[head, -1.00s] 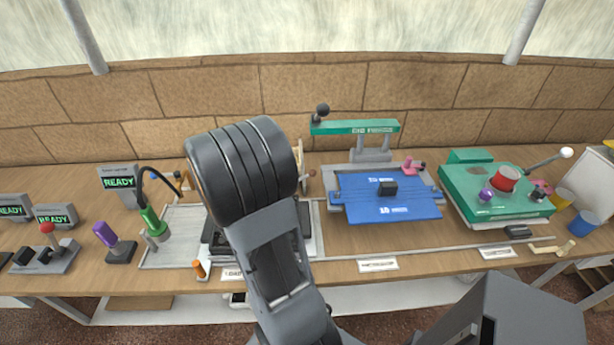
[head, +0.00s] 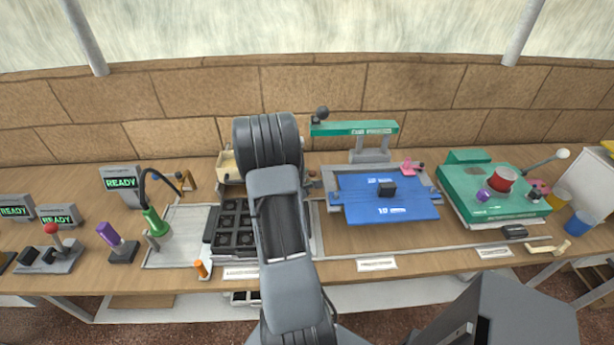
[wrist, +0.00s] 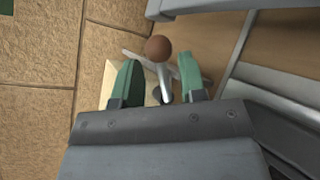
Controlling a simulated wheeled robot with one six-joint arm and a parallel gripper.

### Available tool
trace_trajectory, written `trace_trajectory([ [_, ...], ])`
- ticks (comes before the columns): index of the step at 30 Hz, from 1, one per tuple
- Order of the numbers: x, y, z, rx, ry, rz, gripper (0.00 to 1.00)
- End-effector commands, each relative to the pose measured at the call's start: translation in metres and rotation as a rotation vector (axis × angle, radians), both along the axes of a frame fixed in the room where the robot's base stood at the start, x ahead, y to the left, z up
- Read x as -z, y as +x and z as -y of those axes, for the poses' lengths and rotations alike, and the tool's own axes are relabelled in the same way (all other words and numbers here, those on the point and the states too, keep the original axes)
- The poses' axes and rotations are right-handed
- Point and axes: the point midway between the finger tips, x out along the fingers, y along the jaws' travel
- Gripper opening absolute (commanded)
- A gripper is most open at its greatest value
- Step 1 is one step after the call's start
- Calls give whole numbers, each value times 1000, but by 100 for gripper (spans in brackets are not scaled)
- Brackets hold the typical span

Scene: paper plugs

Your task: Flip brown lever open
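The brown ball knob (wrist: 158,48) of a lever shows in the wrist view, on a pale metal stem (wrist: 164,82). My gripper (wrist: 158,76) is open, with one green fingertip on each side of the stem. The knob lies just beyond the fingertips, roughly centred between them. I cannot tell whether either finger touches the lever. In the head view my arm hides the gripper, and I cannot make out the lever for certain there.
A cream box (head: 229,167) stands beside my arm at the back of the bench. A black tray (head: 234,226) lies in front of it. The blue board (head: 386,205) and green press arm (head: 354,128) are to the right. A stone wall (head: 420,95) closes off the back.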

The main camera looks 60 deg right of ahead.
Motion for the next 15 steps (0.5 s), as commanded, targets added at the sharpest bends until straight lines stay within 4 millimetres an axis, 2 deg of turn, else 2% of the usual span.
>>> trace_trajectory([
  [6, 3, 0, 11, 0, 1, 0, 38],
  [15, 4, -1, 12, 0, 1, 0, 38],
])
